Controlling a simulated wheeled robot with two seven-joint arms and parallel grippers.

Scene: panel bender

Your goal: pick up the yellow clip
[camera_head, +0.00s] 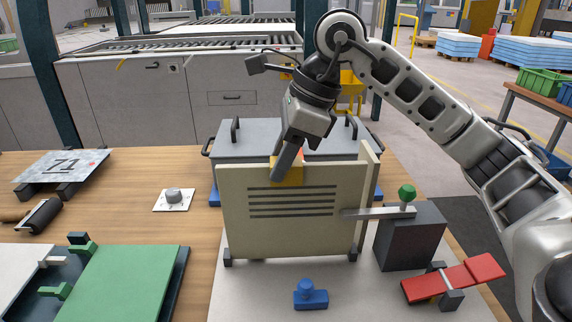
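The other finger is hidden, so I cannot tell whether the gripper is closed on the clip. My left gripper is not in view.
A grey lidded case (240,142) stands behind the panel. A dark block (408,240) with a green-knobbed arm (406,193) is right of it. A red-handled clamp (460,279) and blue piece (311,299) lie in front. A green plate (125,285) is at left.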

